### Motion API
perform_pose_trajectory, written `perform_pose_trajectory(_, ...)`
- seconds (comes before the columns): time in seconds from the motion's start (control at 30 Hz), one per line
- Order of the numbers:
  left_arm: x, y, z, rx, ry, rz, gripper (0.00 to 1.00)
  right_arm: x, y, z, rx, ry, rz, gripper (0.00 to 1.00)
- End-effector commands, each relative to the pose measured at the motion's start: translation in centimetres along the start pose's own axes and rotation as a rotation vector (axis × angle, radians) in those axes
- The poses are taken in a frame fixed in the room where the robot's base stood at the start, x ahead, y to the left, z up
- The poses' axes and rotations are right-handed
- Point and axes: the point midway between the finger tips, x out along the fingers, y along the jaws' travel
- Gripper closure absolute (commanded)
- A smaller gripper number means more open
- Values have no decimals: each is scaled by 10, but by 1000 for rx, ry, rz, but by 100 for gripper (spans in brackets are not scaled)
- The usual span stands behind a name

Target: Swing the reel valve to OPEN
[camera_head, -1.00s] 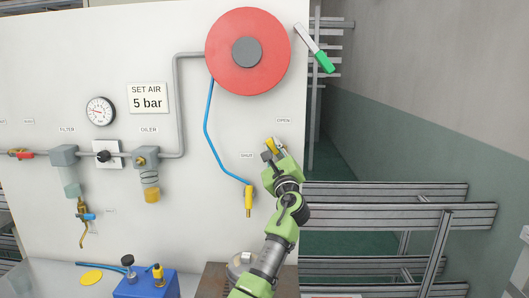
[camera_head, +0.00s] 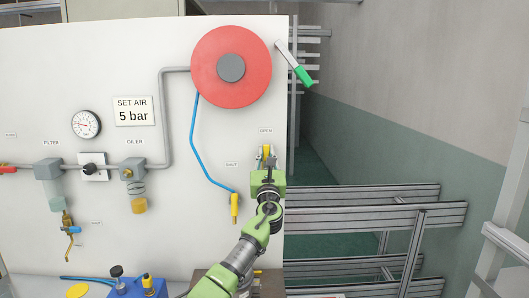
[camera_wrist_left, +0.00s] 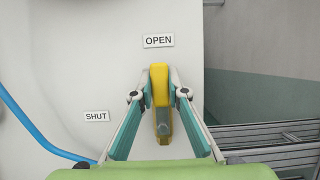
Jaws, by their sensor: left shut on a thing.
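The reel valve's yellow lever (camera_head: 266,150) is on the white panel at its right edge, just below the OPEN label (camera_head: 266,131). In the left wrist view the lever (camera_wrist_left: 160,85) stands upright, its top end directly under the OPEN label (camera_wrist_left: 158,41); the SHUT label (camera_wrist_left: 96,116) is lower left. My left gripper (camera_head: 267,160) is shut on the lever, with one finger on each side of it in the left wrist view (camera_wrist_left: 160,97). The gripper hides the lower lever and valve body in the head view. My right gripper is not in view.
A red hose reel (camera_head: 210,80) is above, with a blue hose (camera_head: 198,150) ending in a yellow nozzle (camera_head: 235,208) left of my gripper. A green-handled lever (camera_head: 303,76) is at the panel's upper right. Metal rails (camera_head: 350,198) stand right of the panel.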

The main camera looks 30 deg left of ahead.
Motion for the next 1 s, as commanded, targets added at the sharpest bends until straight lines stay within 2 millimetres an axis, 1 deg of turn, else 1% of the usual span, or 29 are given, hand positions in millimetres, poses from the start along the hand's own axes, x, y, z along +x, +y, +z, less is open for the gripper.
perform_pose_trajectory(0.03, 2, 2, 6, 2, -7, 2, 100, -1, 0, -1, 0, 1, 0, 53)
perform_pose_trajectory(0.4, 3, 2, 6, 4, -9, 1, 100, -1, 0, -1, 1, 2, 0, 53)
perform_pose_trajectory(0.43, 3, 2, 7, 4, -9, 1, 81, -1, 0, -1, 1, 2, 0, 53)
perform_pose_trajectory(0.47, 3, 2, 6, 4, -9, 1, 73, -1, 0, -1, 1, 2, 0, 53)
perform_pose_trajectory(0.5, 2, 2, 6, 4, -8, 1, 68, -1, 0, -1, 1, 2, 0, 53)
perform_pose_trajectory(0.87, 0, 0, 2, 4, -3, -1, 68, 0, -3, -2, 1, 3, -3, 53)
perform_pose_trajectory(1.0, -10, -1, 1, 4, -3, -3, 68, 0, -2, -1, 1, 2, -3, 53)
